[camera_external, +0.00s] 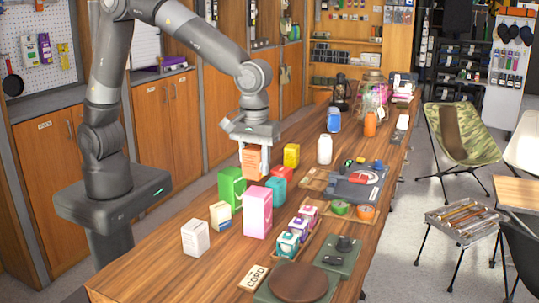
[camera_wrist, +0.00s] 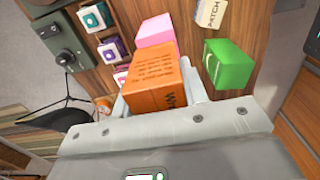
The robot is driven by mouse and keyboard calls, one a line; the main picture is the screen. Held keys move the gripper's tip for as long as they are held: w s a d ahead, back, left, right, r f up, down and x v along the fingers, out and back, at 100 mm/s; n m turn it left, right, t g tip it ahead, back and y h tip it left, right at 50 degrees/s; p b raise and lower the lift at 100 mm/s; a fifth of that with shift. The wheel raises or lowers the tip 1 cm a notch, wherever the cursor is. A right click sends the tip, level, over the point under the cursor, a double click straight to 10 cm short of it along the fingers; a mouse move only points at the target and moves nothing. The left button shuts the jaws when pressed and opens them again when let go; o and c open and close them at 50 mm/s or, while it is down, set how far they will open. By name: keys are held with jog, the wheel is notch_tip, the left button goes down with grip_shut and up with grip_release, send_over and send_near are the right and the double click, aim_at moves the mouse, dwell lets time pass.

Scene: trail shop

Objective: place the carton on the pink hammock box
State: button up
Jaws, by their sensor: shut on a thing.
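The carton is an orange box with dark print (camera_external: 251,163), held between the fingers of my gripper (camera_external: 254,158). In the wrist view the carton (camera_wrist: 155,82) fills the space between the pale fingers, and my gripper (camera_wrist: 160,95) is shut on it. The pink hammock box (camera_external: 257,212) stands upright on the table, nearer the external camera than the carton and apart from it. In the wrist view the pink box (camera_wrist: 156,30) shows just beyond the carton, which partly hides it. The carton appears to be above the table; its exact height is unclear.
A yellow container (camera_external: 291,155) is right of the carton.

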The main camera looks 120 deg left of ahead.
aim_at(257, 177)
jog(key=shift+w+a+f, duration=0.15)
jog(key=shift+a+f, duration=0.15)
jog(key=shift+f, duration=1.9)
jog(key=o, duration=1.1)
jog(key=shift+f, duration=0.1)
jog(key=shift+o, duration=0.2)
